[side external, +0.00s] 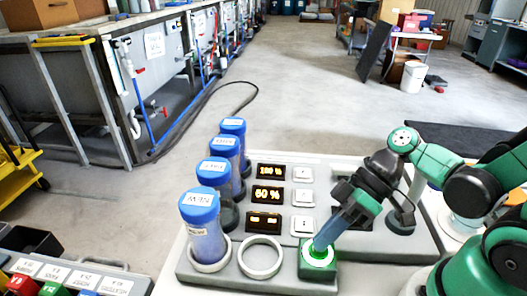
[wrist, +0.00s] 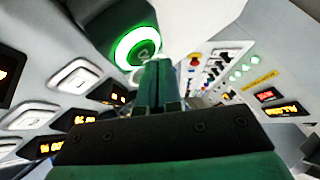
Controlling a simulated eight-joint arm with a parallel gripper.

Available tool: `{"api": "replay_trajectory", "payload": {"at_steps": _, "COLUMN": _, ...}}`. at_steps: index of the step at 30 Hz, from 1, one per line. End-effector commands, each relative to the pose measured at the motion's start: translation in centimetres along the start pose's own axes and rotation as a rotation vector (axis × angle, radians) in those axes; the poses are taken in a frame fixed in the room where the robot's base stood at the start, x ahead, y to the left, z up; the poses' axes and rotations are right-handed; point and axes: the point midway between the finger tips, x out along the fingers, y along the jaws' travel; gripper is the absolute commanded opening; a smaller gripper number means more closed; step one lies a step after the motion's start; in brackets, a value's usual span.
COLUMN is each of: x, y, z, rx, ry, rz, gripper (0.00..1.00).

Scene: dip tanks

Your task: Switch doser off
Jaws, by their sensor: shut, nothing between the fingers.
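The doser panel (side external: 350,170) is a grey console with amber displays and white square buttons. A green box (side external: 319,284) at its front carries a round button (side external: 317,259) with a lit green ring. The lit ring also shows in the wrist view (wrist: 137,48), just beyond my fingertips. My gripper (side external: 319,247) is shut and empty, tilted down with its tips at or just over the button; I cannot tell whether they touch. In the wrist view the closed fingers (wrist: 157,66) sit beside the ring. The upper display (side external: 271,171) reads 100 % and the middle display (side external: 267,194) reads 60 %.
Several blue-lidded jars (side external: 200,207) stand in a row left of the displays. An empty white ring holder (side external: 260,257) sits left of the green box. A labelled tray (side external: 75,277) is at the lower left. The floor behind is mostly clear.

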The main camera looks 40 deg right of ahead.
Motion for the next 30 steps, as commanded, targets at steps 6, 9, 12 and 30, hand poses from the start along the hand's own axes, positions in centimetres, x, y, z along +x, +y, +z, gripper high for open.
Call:
{"api": "replay_trajectory", "payload": {"at_steps": 6, "x": 0.00, "y": 0.00, "z": 0.00, "rx": 0.000, "ry": 0.000, "rz": 0.000, "gripper": 0.00}}
{"api": "replay_trajectory", "payload": {"at_steps": 9, "x": 0.01, "y": 0.01, "z": 0.01, "rx": 0.000, "ry": 0.000, "rz": 0.000, "gripper": 0.00}}
{"api": "replay_trajectory", "payload": {"at_steps": 12, "x": 0.19, "y": 0.18, "z": 0.12, "rx": 0.000, "ry": 0.000, "rz": 0.000, "gripper": 0.00}}
{"api": "replay_trajectory", "payload": {"at_steps": 30, "x": 0.37, "y": 0.26, "z": 0.29, "rx": 0.000, "ry": -0.001, "rz": 0.000, "gripper": 0.00}}
